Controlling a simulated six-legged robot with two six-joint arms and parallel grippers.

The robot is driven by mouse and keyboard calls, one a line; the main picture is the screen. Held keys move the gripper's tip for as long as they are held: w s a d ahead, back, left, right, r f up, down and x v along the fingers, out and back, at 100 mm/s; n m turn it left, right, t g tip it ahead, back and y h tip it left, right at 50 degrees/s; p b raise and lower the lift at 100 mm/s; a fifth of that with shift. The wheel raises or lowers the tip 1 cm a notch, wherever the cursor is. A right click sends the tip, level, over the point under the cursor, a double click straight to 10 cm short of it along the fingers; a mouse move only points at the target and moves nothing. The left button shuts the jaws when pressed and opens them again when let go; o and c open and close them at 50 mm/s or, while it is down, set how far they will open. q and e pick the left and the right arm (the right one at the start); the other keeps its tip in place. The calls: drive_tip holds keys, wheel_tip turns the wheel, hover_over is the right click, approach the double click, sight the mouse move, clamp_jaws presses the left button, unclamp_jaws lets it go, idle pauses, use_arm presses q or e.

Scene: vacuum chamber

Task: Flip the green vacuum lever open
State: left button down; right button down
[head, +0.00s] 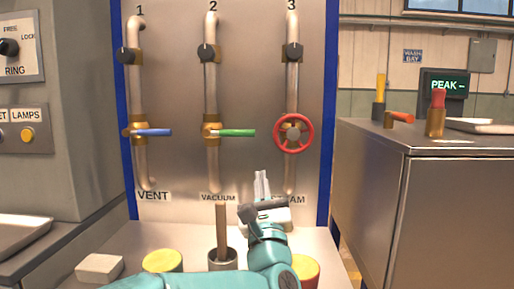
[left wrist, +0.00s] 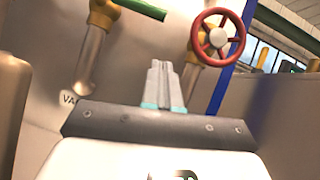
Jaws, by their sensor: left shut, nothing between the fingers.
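The green vacuum lever (head: 235,133) lies horizontal, pointing right from its brass valve (head: 211,131) on the middle pipe, above the VACUUM label. Part of the green lever (left wrist: 140,9) also shows at the top of the left wrist view. My left gripper (head: 262,184) is below and to the right of the lever, in front of the panel, and partly covers the label under the third pipe. Its fingers (left wrist: 161,82) are shut with nothing between them, pointing up and apart from the lever. My right gripper is not in view.
A blue lever (head: 153,132) is on pipe 1 and a red wheel (head: 293,134) on pipe 3, close right of the green lever. A brown post (head: 222,228) stands below the vacuum pipe. Yellow-topped (head: 162,261) and white (head: 99,267) objects sit on the ledge.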

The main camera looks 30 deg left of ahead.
sight(237, 133)
use_arm(q)
drive_tip(key=w+a+r+p, duration=0.1)
drive_tip(key=w+a+r, duration=0.2)
drive_tip(key=r, duration=0.3)
drive_tip(key=shift+a, duration=0.1)
